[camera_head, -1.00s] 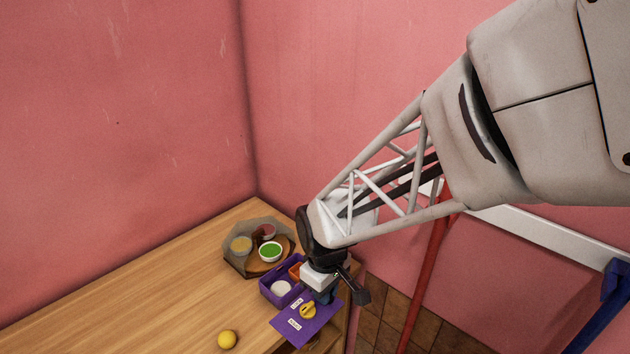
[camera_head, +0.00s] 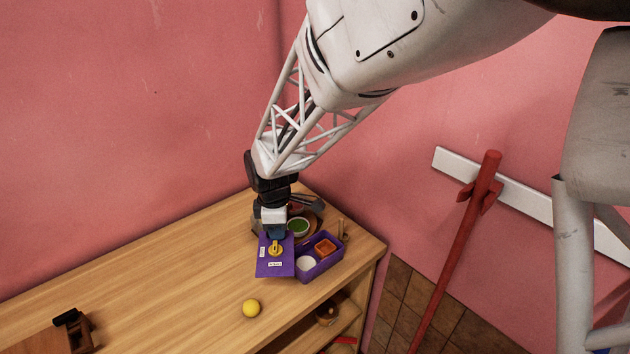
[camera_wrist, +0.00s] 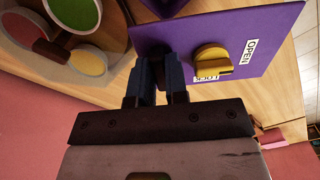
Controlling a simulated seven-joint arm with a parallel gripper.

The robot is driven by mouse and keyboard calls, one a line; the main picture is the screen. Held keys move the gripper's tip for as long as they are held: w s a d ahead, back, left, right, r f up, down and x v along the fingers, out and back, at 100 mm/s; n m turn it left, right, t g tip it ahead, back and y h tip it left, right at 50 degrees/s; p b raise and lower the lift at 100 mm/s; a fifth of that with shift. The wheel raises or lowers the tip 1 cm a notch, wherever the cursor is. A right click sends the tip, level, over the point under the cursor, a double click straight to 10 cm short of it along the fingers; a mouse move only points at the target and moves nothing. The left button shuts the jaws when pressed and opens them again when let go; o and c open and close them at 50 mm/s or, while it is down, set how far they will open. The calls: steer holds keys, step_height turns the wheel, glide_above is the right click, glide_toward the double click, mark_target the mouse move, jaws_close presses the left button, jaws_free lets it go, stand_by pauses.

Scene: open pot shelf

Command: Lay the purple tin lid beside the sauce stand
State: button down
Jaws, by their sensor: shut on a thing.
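The purple tin lid (camera_head: 266,267) has white labels and a yellow knob (camera_head: 275,249). My gripper (camera_head: 273,236) is shut on the lid near its far edge. In the wrist view my two blue fingers (camera_wrist: 155,76) are close together at the lid (camera_wrist: 240,30), with the knob to their right. I cannot tell whether the lid touches the table. The sauce stand (camera_head: 317,222), with a green sauce bowl (camera_head: 298,226), is behind my gripper and partly hidden. In the wrist view its red, yellow and green bowls (camera_wrist: 77,12) show at upper left. The open purple tin (camera_head: 327,266) is right of the lid.
The tin holds a white round item (camera_head: 306,263) and an orange square one (camera_head: 324,246). A dark brown object (camera_head: 75,330) is at front left. The wood between is clear.

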steer(key=w+a+f+n, duration=0.1)
steer(key=w+a+n, duration=0.2)
steer(key=a, duration=0.7)
steer(key=shift+f+n, duration=0.2)
steer(key=shift+n, duration=0.8)
steer(key=shift+f, duration=0.15)
steer(key=shift+f, duration=3.05)
steer(key=shift+f, duration=0.3)
steer(key=c, duration=1.1)
jaws_free()
steer(key=shift+o, duration=0.2)
step_height(320, 180, up, 7)
